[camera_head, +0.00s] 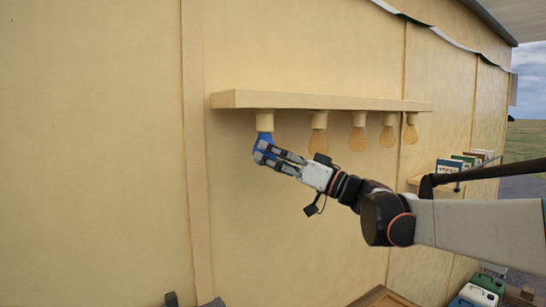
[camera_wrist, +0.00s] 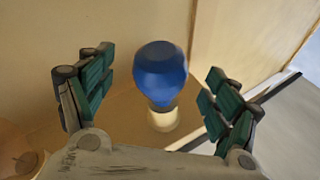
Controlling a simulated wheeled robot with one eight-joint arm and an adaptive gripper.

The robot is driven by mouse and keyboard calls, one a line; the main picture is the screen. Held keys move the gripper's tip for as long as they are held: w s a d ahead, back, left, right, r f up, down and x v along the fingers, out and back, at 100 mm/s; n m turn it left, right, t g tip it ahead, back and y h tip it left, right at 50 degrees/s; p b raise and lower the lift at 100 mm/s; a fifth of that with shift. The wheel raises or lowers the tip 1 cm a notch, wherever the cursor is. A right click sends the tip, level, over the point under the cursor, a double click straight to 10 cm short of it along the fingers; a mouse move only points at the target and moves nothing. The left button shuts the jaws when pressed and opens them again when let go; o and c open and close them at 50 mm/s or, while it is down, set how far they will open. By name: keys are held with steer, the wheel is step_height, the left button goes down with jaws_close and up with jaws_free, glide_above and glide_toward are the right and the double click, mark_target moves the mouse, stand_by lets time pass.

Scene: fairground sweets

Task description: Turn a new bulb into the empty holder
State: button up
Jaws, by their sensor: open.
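A blue bulb (camera_head: 264,139) hangs below the leftmost cream holder (camera_head: 264,122) under the wooden shelf (camera_head: 330,103). In the wrist view the blue bulb (camera_wrist: 161,72) stands between the fingers, its neck meeting the pale holder (camera_wrist: 163,119). How far it is screwed in cannot be told. My gripper (camera_head: 262,150) is at the bulb, coming from the lower right. In the wrist view the fingers of my gripper (camera_wrist: 155,92) are spread wide, with a gap on each side of the bulb. Part of the bulb is hidden behind the fingers in the head view.
Several amber bulbs (camera_head: 357,138) hang in a row to the right, the nearest one (camera_head: 318,140) close above my wrist. Boxes (camera_head: 449,166) stand on a small ledge at the right. Jugs (camera_head: 478,293) are at the lower right. The wall to the left is clear.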

stand_by(0.3)
steer(key=shift+s+a+m+t+h, duration=0.1)
steer(key=shift+a+m+t+h, duration=0.1)
steer(key=shift+m+t+h, duration=0.7)
steer(key=t, duration=0.1)
steer(key=m+t+h, duration=0.1)
steer(key=t, duration=0.1)
steer(key=shift+s+a+r+h, duration=0.1)
steer(key=shift+s+a+h, duration=0.1)
steer(key=shift+s+h, duration=0.1)
steer(key=m+t+h, duration=0.2)
steer(key=t+h, duration=0.1)
steer(key=shift+a+m+h+p, duration=0.1)
steer(key=shift+m+h+p, duration=0.2)
steer(key=shift+m+p, duration=0.1)
steer(key=shift+s+a+m+t+h, duration=0.15)
steer(key=shift+m+t+h, duration=0.35)
steer(key=shift+h, duration=0.4)
steer(key=shift+m+t+h, duration=0.4)
steer(key=shift+h, duration=0.4)
steer(key=shift+m+h, duration=0.3)
steer(key=shift+h, duration=0.1)
